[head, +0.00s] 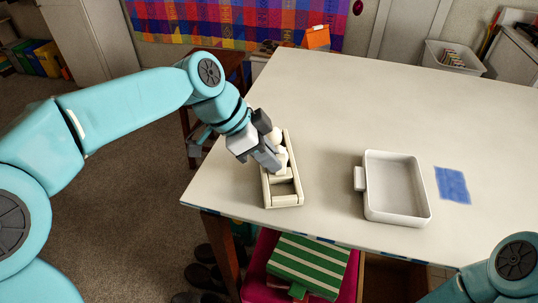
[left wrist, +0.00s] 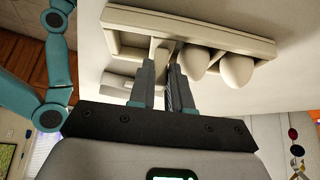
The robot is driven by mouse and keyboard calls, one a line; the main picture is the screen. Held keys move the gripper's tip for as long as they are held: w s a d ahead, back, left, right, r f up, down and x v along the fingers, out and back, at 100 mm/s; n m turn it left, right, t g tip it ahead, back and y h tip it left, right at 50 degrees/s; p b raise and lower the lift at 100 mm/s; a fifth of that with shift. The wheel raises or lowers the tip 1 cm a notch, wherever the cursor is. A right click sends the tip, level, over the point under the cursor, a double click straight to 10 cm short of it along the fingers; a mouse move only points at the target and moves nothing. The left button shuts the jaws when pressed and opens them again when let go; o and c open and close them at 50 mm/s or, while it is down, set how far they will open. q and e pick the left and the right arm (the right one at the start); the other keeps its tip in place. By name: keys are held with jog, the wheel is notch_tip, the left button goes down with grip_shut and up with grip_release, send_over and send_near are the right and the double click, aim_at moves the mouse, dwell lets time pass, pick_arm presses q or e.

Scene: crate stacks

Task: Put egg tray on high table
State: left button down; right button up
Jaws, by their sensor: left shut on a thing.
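A long cream egg tray (head: 285,198) is at the left front part of the white-topped table (head: 330,110). It seems to rest on the tabletop. The tray also shows in the left wrist view (left wrist: 215,33), where two white eggs (left wrist: 237,70) sit to one side and an empty compartment is at the other. My left gripper (head: 275,167) reaches down over the tray. In the left wrist view its fingers (left wrist: 163,70) are shut on the middle part of the tray, beside the eggs. The fingers partly hide the tray in the head view. My right gripper is out of view.
A white open tray with a handle (head: 424,215) and a blue patch (head: 452,185) lie to the right. A white basket (head: 453,56) and an orange object (head: 316,37) stand at the back. A green-striped box (head: 308,262) is below the front edge. The table's middle is clear.

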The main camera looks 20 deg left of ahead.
pick_arm(q)
jog(key=c, duration=1.5)
grip_release()
jog(key=shift+f, duration=0.15)
jog(key=o, duration=0.4)
jog(key=shift+o, duration=0.2)
jog(key=shift+r, duration=0.3)
jog(key=p+v, duration=0.1)
jog(key=v, duration=1)
jog(key=shift+a+r+p, duration=0.2)
jog(key=shift+r+p, duration=0.05)
jog(key=shift+p, duration=0.1)
